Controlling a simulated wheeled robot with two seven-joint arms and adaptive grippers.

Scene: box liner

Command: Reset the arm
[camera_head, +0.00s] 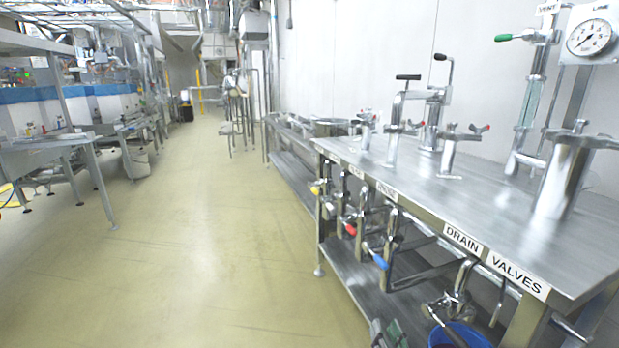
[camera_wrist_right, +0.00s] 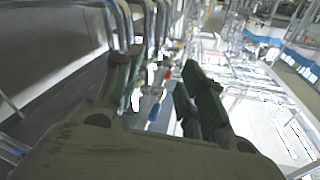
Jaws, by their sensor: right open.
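My right gripper (camera_head: 387,334) shows only as small dark green fingertips at the bottom edge of the head view, in front of the lower shelf of the steel table. In the right wrist view its dark green fingers (camera_wrist_right: 160,92) stand apart, with pipes and coloured valve handles showing beyond the gap. It is open, and I see nothing held between the fingers. Most of my right arm is outside the head view. My left gripper and arm do not show.
A steel table (camera_head: 480,205) labelled for drain valves fills the right side. Valves with red (camera_head: 351,229) and blue (camera_head: 380,262) handles stick out below its front edge. A blue bucket (camera_head: 462,336) is near the right gripper. Open floor (camera_head: 215,240) lies to the left.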

